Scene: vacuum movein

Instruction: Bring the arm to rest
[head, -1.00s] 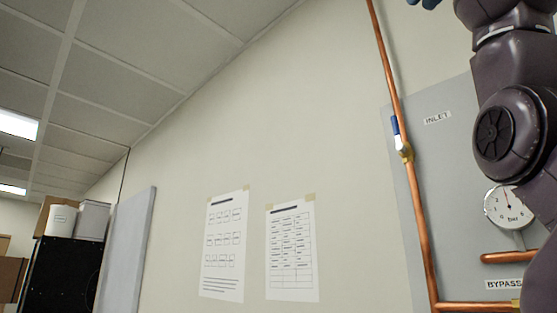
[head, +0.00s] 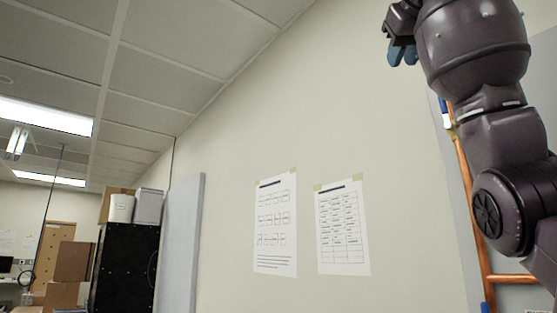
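My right arm rises along the right side of the head view, with dark grey-purple links. My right gripper (head: 402,54) is at the top, its blue fingertips pointing down in front of the bare wall. The two fingertips overlap closely in this view, so I cannot tell if they are open or shut. Nothing is visible hanging from them. My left gripper is out of view.
A copper pipe (head: 473,215) and a grey panel (head: 540,85) are on the wall behind my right arm. Two paper sheets (head: 275,225) (head: 343,228) are taped to the wall. A black cabinet (head: 124,270) with containers on top and cardboard boxes (head: 73,262) stand at left.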

